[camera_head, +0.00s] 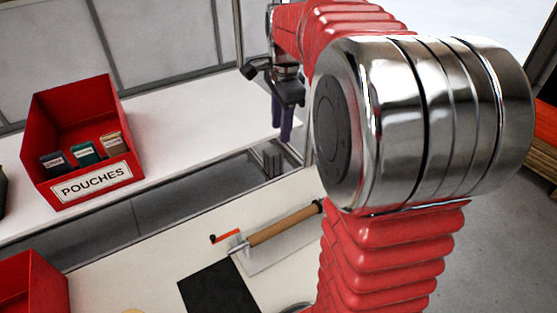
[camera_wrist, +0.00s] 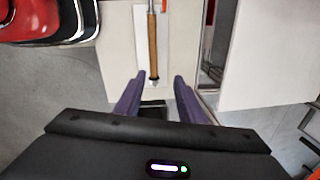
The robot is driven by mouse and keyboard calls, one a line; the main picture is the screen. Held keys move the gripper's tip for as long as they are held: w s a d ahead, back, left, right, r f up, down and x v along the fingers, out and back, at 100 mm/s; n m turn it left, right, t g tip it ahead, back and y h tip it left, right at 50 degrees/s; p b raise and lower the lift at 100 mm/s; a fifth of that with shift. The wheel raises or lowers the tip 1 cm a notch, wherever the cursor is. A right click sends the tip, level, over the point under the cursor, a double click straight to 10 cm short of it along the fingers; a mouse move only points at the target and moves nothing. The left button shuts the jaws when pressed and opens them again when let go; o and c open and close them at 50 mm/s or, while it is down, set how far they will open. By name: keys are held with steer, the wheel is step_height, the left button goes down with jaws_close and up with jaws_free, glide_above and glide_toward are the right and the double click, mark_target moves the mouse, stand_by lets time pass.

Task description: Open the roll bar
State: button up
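In the wrist view the bar (camera_wrist: 152,38) runs upright in the picture, beyond the fingertips. There my gripper (camera_wrist: 160,78) is open, with a clear gap and nothing between its fingers. My silver arm joint hides the area right of the bar.
A red bin labelled POUCHES (camera_head: 97,185) stands on the white back counter (camera_head: 190,120). A second red bin (camera_head: 32,285) is at lower left. A black mat (camera_head: 218,290) lies in front of the bar. A metal post stands near the bar's right side.

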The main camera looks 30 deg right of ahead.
step_height(320, 180, down, 13)
steer(key=w, duration=0.1)
steer(key=shift+w+d+f, duration=0.15)
steer(key=shift+w+f, duration=0.05)
stand_by(0.4)
steer(key=shift+c, duration=0.6)
jaws_close()
stand_by(0.6)
steer(key=c, duration=0.7)
jaws_free()
steer(key=shift+c, duration=0.2)
steer(key=o, duration=0.9)
steer(key=shift+c, duration=0.2)
